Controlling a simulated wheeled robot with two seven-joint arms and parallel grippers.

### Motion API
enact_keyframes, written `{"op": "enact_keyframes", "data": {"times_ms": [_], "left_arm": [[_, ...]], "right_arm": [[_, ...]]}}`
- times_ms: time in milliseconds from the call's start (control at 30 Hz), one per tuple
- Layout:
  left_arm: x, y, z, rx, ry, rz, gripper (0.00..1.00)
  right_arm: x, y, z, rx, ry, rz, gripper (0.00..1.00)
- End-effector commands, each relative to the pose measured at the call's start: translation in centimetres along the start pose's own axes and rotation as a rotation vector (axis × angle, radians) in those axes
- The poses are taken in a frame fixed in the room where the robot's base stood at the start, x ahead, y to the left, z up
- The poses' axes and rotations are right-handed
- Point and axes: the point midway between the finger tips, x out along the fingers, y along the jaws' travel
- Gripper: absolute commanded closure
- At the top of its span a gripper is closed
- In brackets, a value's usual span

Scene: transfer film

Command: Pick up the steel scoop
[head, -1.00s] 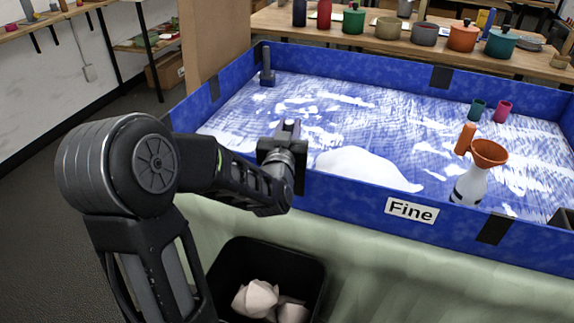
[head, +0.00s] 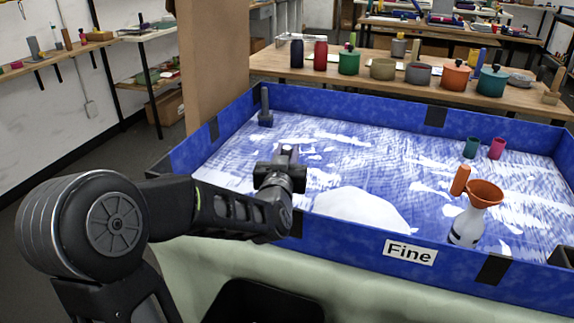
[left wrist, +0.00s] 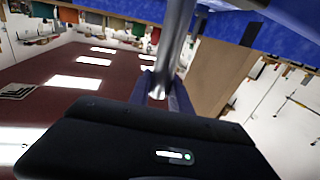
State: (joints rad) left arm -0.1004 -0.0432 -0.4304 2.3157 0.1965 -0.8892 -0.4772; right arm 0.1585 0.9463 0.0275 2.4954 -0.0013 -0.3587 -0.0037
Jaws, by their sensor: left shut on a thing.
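My left gripper (head: 284,166) is over the left front part of the blue tray, left of the white powder mound. The left wrist view shows its dark fingers (left wrist: 163,92) closed on a shiny steel rod-like part (left wrist: 178,38), which looks like the handle of the steel scoop. The rod runs upward out of that picture, so the scoop's bowl is out of sight there. In the head view my gripper hides most or all of the scoop. My right gripper is not in view.
The blue tray (head: 520,285) has raised walls and a "Fine" label (head: 410,250). A powder mound (head: 360,208) lies inside. A white bottle (head: 466,226) with an orange funnel (head: 485,194), two small cups (head: 497,148) and a dark upright tool (head: 265,108) stand in it.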

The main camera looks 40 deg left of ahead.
Motion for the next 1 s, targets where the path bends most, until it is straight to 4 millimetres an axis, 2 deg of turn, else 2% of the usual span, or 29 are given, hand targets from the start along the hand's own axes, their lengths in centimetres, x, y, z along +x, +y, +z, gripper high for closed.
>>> {"op": "enact_keyframes", "data": {"times_ms": [33, 100, 300, 1000], "left_arm": [[0.0, -0.1, -1.6, -0.004, 0.006, -0.002, 1.00], [0.0, -0.1, -2.9, -0.004, 0.006, -0.002, 1.00], [0.0, 0.0, -4.9, -0.001, 0.002, -0.001, 1.00], [0.0, 0.0, -5.1, 0.000, 0.001, -0.001, 1.00]], "right_arm": [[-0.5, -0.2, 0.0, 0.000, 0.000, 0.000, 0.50], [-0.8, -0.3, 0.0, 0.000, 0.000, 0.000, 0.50], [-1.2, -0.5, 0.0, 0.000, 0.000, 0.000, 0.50], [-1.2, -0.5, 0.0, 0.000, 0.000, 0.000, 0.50]]}}
